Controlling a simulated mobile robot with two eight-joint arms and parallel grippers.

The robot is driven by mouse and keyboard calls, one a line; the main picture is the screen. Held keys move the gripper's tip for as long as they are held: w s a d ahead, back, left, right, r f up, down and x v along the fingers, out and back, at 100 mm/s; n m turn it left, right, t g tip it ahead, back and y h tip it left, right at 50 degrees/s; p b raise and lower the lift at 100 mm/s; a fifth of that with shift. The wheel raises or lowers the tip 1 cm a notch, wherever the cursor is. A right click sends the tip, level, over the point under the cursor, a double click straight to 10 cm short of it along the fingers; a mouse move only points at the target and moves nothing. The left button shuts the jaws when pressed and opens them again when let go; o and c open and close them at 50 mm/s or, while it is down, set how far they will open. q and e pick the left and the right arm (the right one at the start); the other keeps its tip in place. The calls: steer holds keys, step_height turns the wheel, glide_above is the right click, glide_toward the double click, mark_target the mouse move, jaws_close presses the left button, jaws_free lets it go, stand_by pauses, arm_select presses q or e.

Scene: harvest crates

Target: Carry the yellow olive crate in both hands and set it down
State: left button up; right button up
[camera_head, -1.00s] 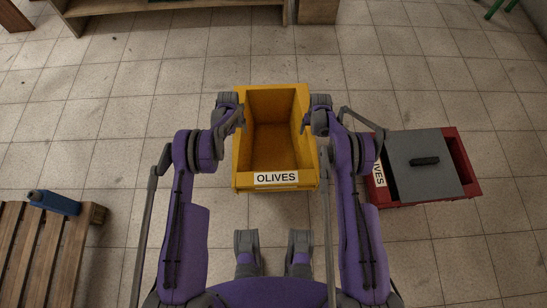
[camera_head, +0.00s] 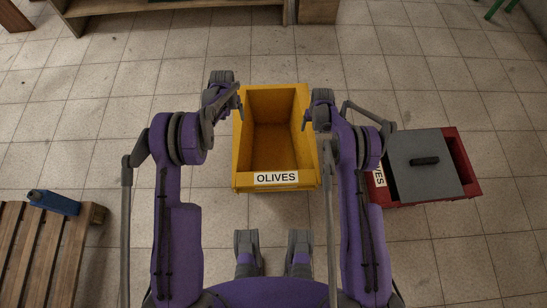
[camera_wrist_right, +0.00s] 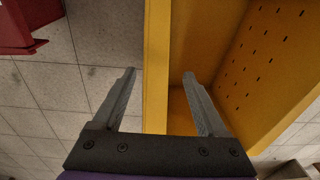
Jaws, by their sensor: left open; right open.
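The yellow olive crate (camera_head: 309,181) stands upright on the tiled floor in front of me, its OLIVES label facing me. Its visible inside looks empty. My left gripper (camera_head: 239,108) is open at the crate's upper left rim; whether its fingers straddle that wall or touch it, I cannot tell. My right gripper (camera_head: 307,122) is open at the right rim. In the right wrist view, the crate wall (camera_wrist_right: 156,35) runs between the two spread fingers of my right gripper (camera_wrist_right: 159,75), with a gap visible on each side.
A red crate (camera_head: 463,150) with a grey lid (camera_head: 420,175) stands close to the right, beside my right arm. A wooden slatted platform (camera_head: 40,250) with a blue bottle (camera_head: 58,203) is at lower left. A wooden shelf (camera_head: 180,12) stands at the back. Floor between is clear.

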step_height(320, 180, up, 9)
steer(key=shift+s+d+f, duration=0.15)
steer(key=shift+s, duration=0.05)
stand_by(0.3)
